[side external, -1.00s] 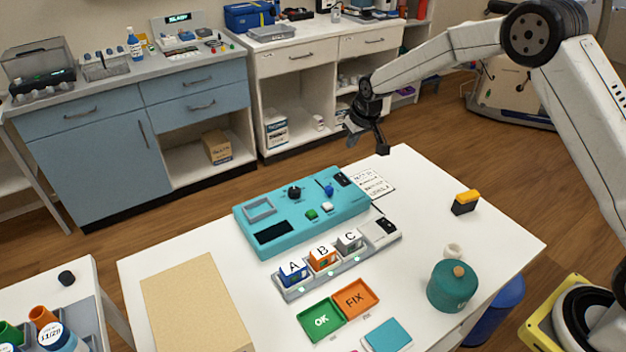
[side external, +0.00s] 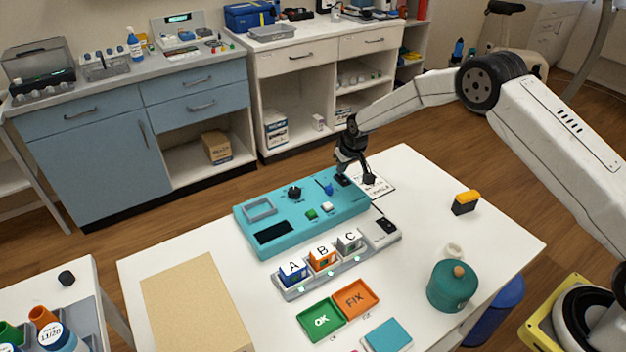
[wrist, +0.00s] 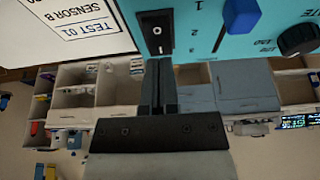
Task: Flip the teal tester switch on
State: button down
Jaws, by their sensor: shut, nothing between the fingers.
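The teal tester (side external: 290,235) lies on the white table. Its black rocker switch (side external: 343,180) sits at the far right corner of its top face. In the wrist view the switch (wrist: 157,32) shows at the top, with a small pale mark on it. I cannot tell which way the rocker is tipped. My gripper (side external: 369,180) is shut and empty, just right of the switch and over the printed card. In the wrist view its closed fingers (wrist: 158,85) point up toward the switch, and I see no clear contact.
A printed card (side external: 380,188) lies beside the tester. The tester also carries a blue slider knob (side external: 328,188) and a black dial (side external: 294,192). In front stands a grey rack (side external: 290,294) with lettered blocks. A yellow-black block (side external: 465,202) stands to the right; table around it is clear.

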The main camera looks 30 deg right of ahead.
jog(key=shift+f, duration=0.4)
jog(key=shift+w+f, duration=0.2)
jog(key=shift+f, duration=0.1)
jog(key=shift+s, duration=0.3)
jog(key=shift+s+r, duration=0.1)
jog(key=shift+s, duration=0.45)
jog(key=shift+r, duration=0.2)
dwell(0.3)
jog(key=shift+v, duration=0.85)
jog(key=v, duration=1.2)
jog(key=shift+w, duration=0.35)
